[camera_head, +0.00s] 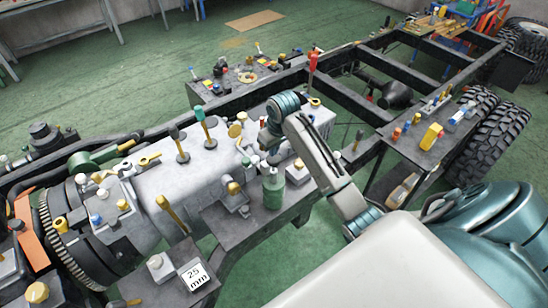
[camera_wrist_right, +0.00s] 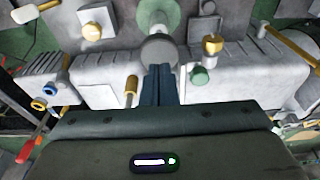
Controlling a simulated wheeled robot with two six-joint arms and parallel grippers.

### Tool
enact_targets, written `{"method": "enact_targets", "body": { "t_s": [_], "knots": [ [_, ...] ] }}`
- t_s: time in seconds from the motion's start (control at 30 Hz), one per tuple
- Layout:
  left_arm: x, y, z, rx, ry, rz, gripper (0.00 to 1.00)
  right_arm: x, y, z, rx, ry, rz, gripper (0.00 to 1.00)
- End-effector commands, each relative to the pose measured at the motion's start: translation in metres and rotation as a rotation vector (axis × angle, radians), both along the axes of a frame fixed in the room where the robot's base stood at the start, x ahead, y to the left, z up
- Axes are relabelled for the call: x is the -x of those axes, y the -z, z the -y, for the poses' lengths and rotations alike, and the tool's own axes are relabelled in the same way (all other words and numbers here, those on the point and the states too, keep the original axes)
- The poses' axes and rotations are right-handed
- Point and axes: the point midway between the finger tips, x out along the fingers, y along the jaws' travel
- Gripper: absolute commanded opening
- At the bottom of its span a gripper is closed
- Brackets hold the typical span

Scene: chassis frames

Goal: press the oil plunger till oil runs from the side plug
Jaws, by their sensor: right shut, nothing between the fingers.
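A green oil bottle (camera_head: 272,192) with a grey plunger top (camera_head: 269,170) stands on a grey ledge beside the gearbox housing. In the right wrist view the round grey plunger cap (camera_wrist_right: 158,48) lies just beyond my fingertips, with the green bottle (camera_wrist_right: 158,14) past it. My right gripper (camera_head: 271,155) points down over the bottle; its dark fingers (camera_wrist_right: 159,70) are shut and empty. I cannot tell whether the fingertips touch the cap. A brass-coloured plug (camera_head: 234,188) sits on the housing left of the bottle; I see no clear oil flow. My left gripper is out of view.
The grey gearbox (camera_head: 160,185) carries several upright tools and knobs close to the arm. A side shelf (camera_head: 415,150) with small parts and tyres (camera_head: 490,135) lie right. Green floor is open behind.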

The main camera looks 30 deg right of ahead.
Motion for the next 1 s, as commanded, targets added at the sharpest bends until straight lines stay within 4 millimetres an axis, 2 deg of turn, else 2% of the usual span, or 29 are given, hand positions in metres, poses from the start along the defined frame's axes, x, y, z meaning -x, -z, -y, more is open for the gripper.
{"method": "enact_targets", "body": {
  "t_s": [0.57, 1.0],
  "knots": [
    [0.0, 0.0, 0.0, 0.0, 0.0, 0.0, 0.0, 0.0, 0.001, 0.0, 0.0, 0.0, 0.0, 0.0],
    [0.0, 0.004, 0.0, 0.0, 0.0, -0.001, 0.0, 0.0, 0.018, 0.0, 0.0, 0.0, -0.002, 0.0]
  ]
}}
